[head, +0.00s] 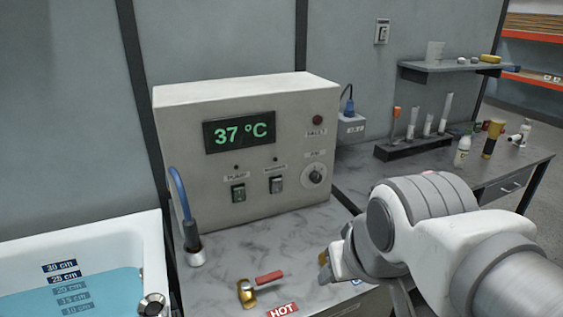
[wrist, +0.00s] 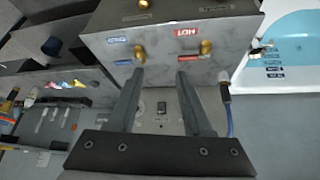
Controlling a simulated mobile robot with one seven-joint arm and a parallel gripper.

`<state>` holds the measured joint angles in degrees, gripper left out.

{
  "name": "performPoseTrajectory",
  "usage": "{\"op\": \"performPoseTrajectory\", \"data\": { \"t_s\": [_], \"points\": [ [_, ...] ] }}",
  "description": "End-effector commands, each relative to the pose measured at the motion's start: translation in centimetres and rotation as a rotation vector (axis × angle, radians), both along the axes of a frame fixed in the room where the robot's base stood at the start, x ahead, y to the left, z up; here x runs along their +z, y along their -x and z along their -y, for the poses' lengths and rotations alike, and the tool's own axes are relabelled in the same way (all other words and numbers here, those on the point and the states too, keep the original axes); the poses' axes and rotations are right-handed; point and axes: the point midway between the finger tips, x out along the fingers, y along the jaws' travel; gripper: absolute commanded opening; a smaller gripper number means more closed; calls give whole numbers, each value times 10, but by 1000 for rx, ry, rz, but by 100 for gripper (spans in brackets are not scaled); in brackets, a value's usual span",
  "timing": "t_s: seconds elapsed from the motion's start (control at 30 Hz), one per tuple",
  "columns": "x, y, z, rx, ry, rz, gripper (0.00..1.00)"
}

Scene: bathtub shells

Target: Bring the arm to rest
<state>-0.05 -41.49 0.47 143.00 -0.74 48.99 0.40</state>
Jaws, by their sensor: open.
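My arm reaches in from the lower right of the head view, over the marble-look counter (head: 235,265). My gripper (head: 328,266) is at its left end, partly hidden by my own wrist. In the wrist view my gripper (wrist: 160,72) is open, with two dark fingers apart and nothing between them. In that view the fingertips overlap the counter picture near two brass taps, one by the HOT label (wrist: 187,33) and one by a blue label (wrist: 118,38). In the head view the hot tap (head: 247,292) with its red lever is left of my gripper, apart from it.
A control box (head: 250,165) reading 37 °C stands on the counter behind my gripper. A tub (head: 150,235) with blue water is at the left. A bench at the right holds a tube rack (head: 415,148), bottles and a shelf (head: 455,68) above.

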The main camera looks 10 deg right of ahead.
Motion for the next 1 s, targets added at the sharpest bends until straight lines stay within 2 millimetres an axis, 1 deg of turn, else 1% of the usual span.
{"op": "performPoseTrajectory", "data": {
  "t_s": [0.07,0.17,0.37,0.57,1.0],
  "points": [
    [0,9,0,-4,-11,-15,50],
    [-1,12,0,-5,-15,-24,50],
    [-1,12,0,-5,-15,-24,50],
    [16,12,0,-4,-14,-24,50],
    [16,12,0,-4,-14,-24,50]
  ]
}}
